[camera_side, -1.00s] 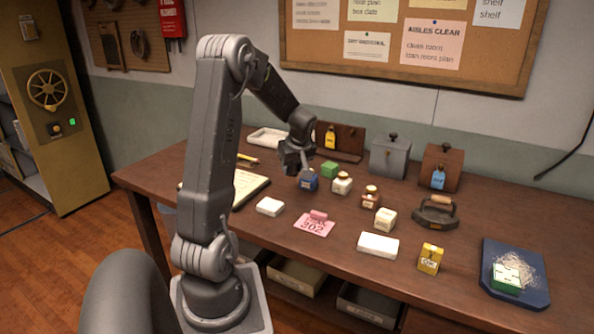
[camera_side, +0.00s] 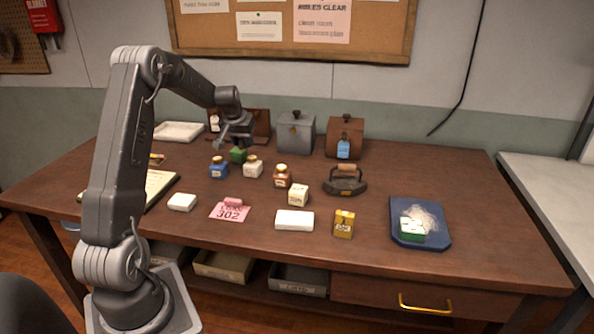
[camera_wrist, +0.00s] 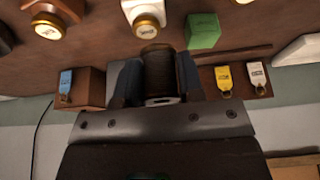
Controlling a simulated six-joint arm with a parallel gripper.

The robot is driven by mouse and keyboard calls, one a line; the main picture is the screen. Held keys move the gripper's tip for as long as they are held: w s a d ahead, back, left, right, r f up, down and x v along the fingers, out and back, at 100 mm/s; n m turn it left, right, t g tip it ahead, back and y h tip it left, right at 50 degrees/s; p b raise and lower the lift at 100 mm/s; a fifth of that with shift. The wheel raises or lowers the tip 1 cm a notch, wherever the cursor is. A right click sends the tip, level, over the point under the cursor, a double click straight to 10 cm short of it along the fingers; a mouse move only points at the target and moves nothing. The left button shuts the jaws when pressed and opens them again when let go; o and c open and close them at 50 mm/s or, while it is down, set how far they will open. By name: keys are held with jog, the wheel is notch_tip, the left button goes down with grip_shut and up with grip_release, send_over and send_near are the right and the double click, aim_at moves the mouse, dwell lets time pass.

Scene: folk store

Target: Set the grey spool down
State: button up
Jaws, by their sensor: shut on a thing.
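My gripper (camera_side: 236,138) hangs above the back half of the brown table, just over and behind the green block (camera_side: 238,156). In the wrist view my gripper (camera_wrist: 158,88) is shut on a dark grey spool (camera_wrist: 160,72), which sits upright between the two fingers. In the side view the spool is hidden or too small to tell from the gripper. The green block also shows in the wrist view (camera_wrist: 203,31), apart from the spool.
Several small bottles stand near, including a blue one (camera_side: 218,168) and a white one (camera_side: 253,166). A grey box (camera_side: 296,134) and a brown box with a blue tag (camera_side: 345,138) stand at the back. A flat iron (camera_side: 345,182) is right. Bare table lies at the right (camera_side: 440,180).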

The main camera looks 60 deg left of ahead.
jog(key=w+m+h, duration=0.1)
jog(key=w+m, duration=0.1)
jog(key=w, duration=0.1)
jog(key=w+m+t, duration=0.1)
jog(key=w+m, duration=0.2)
jog(key=shift+w+a+r+h, duration=0.1)
jog(key=shift+w+a+h, duration=0.1)
jog(key=shift+h, duration=0.2)
send_over(299, 168)
jog(key=s, duration=0.1)
jog(key=shift+m, duration=0.3)
jog(key=f, duration=0.7)
jog(key=shift+s+d, duration=0.15)
jog(key=shift+d, duration=0.1)
jog(key=shift+f, duration=1.95)
jog(key=shift+f, duration=0.2)
jog(key=o, duration=0.9)
jog(key=shift+r, duration=0.1)
